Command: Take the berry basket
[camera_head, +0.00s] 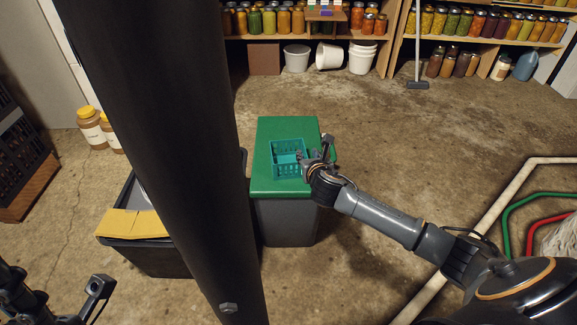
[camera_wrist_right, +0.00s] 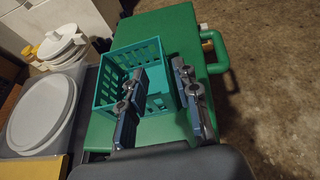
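The berry basket (camera_head: 287,172) is a small teal basket with slotted walls, standing upright and open-topped on the green lid (camera_head: 285,130) of a grey bin. My right gripper (camera_head: 316,160) is at the basket's right side. In the right wrist view, the basket (camera_wrist_right: 110,82) shows with my right gripper (camera_wrist_right: 160,75) over its near right wall. The fingers are apart, one over the basket's inside and the other outside the wall. Whether they touch the wall is unclear. Part of my left gripper (camera_head: 97,290) shows at the lower left, away from the basket.
A dark container (camera_head: 165,258) with a yellow flap stands left of the bin. A green handle (camera_wrist_right: 216,50) sticks out from the lid's side. Jars with yellow lids (camera_head: 92,130) stand at left. Shelves of jars line the back. Floor right of the bin is largely clear.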

